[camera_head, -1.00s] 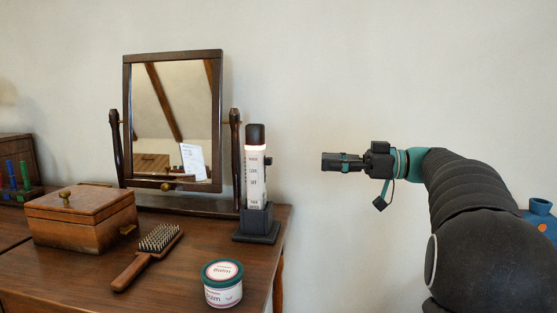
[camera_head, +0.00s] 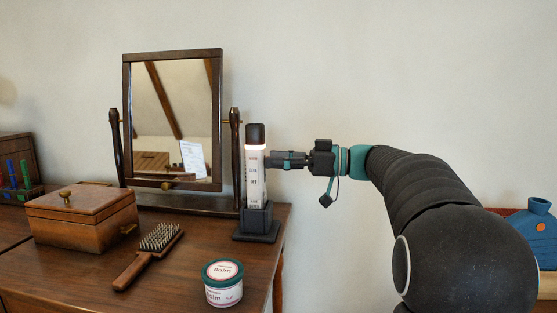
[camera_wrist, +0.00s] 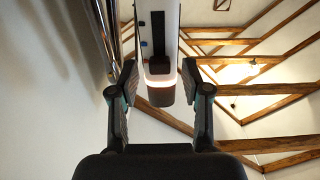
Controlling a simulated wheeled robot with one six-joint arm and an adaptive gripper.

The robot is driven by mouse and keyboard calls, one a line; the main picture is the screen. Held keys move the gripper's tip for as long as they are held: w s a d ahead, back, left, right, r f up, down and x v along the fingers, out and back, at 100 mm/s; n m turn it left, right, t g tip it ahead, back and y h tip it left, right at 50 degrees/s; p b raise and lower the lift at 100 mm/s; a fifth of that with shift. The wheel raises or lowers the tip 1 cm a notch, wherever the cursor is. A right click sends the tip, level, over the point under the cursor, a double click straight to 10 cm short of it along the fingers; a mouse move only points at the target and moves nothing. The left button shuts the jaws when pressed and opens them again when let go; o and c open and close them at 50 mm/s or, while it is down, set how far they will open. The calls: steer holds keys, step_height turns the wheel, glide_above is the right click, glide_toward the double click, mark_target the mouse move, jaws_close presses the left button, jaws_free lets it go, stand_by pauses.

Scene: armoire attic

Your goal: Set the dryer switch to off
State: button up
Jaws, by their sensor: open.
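The dryer (camera_head: 256,178) is a white column with a dark cap and a glowing ring below it, upright in a dark stand (camera_head: 257,222) at the dresser's right end. Small labels run down its front; a middle one seems to read "OFF". My gripper (camera_head: 272,160) is level at its right side, fingertips at the upper label. In the wrist view the open fingers (camera_wrist: 158,70) stand either side of the dryer (camera_wrist: 175,45). A dark slot with a dark part, likely the switch (camera_wrist: 159,63), shows between them. Contact cannot be told; the switch is hidden in the head view.
A tilting mirror (camera_head: 172,57) stands close left of the dryer. A wooden box (camera_head: 75,225), brush (camera_head: 150,252) and balm jar (camera_head: 223,290) are on the dresser (camera_head: 185,280).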

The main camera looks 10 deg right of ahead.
mark_target(265, 178)
jaws_close()
steer(key=shift+f, duration=0.15)
step_height(265, 178, down, 4)
steer(key=b, duration=0.5)
steer(key=shift+f, duration=0.15)
jaws_free()
